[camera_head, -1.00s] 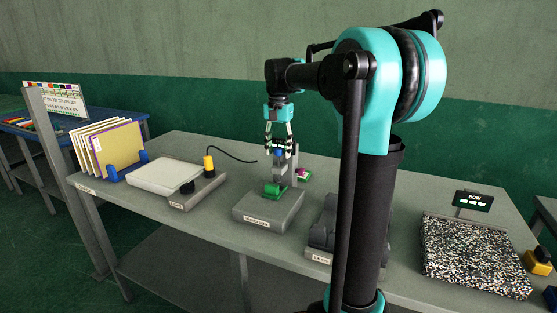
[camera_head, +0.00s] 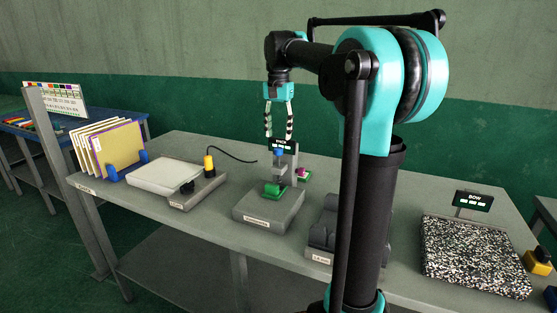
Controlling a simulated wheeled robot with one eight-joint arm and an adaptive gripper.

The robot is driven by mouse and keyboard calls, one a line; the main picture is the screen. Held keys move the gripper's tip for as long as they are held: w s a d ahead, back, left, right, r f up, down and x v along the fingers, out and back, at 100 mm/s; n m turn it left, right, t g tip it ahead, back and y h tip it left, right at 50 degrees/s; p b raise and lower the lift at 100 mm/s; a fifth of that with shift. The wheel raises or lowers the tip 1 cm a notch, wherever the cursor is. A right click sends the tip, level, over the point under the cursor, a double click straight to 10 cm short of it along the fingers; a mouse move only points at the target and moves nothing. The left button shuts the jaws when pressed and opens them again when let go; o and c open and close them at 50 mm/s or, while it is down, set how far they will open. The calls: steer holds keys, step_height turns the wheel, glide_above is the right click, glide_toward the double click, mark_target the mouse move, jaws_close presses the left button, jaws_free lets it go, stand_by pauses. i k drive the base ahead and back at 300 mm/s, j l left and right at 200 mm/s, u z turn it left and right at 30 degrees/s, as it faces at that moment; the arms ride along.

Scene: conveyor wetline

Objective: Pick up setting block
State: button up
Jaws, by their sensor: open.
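My gripper (camera_head: 279,137) points down, open and empty, its two fingers apart above the gauge stand. The gauge stand (camera_head: 266,212) is a grey block with a post, a blue-topped spindle (camera_head: 279,155) and a small dark display. A small green block (camera_head: 273,190) sits on the stand's top under the spindle. The fingers touch neither of these.
A white pad on a grey base with a yellow-topped knob (camera_head: 208,165) stands left. A rack of upright boards (camera_head: 118,148) is at the far left. A dark grey fixture (camera_head: 321,236) stands right of the stand, partly behind my arm. A speckled slab (camera_head: 475,255) is at right.

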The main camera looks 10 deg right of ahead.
mark_target(273, 193)
steer(key=k, duration=1)
